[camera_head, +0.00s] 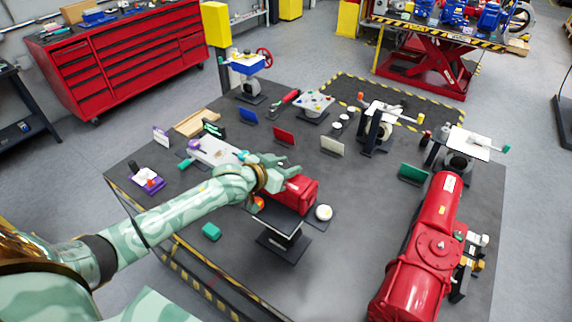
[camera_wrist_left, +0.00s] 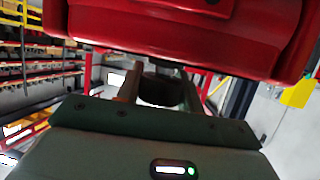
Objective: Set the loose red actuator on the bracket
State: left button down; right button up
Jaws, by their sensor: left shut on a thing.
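A small red actuator (camera_head: 302,194) is at the middle of the dark table, just above or on a black stand (camera_head: 283,242) with a pale edge. I cannot tell whether it touches the stand. My left gripper (camera_head: 284,168) is at its upper left side and shut on it. In the left wrist view the red actuator (camera_wrist_left: 190,28) fills the top, close beyond the left gripper (camera_wrist_left: 158,90). A valve with a white top plate and bracket (camera_head: 378,118) stands to the right. I cannot tell which bracket is meant. My right gripper is not in view.
A long red actuator (camera_head: 428,240) lies along the table's right side. Another valve with a white plate (camera_head: 468,143) is behind it.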

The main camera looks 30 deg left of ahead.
pick_arm(q)
jog(key=shift+w+r+p, duration=0.1)
jog(key=shift+r+p, duration=0.15)
jog(key=shift+p, duration=0.1)
dwell(0.5)
jog(key=shift+f+b, duration=0.7)
jog(key=shift+f, duration=0.45)
dwell(0.3)
jog(key=c, duration=0.8)
grip_release()
jog(key=shift+s+f, duration=0.25)
jog(key=shift+f, duration=0.05)
jog(key=shift+b+v, duration=0.45)
jog(key=shift+v, duration=7.75)
jog(key=shift+w+d+r, duration=0.1)
jog(key=shift+d+r, duration=0.05)
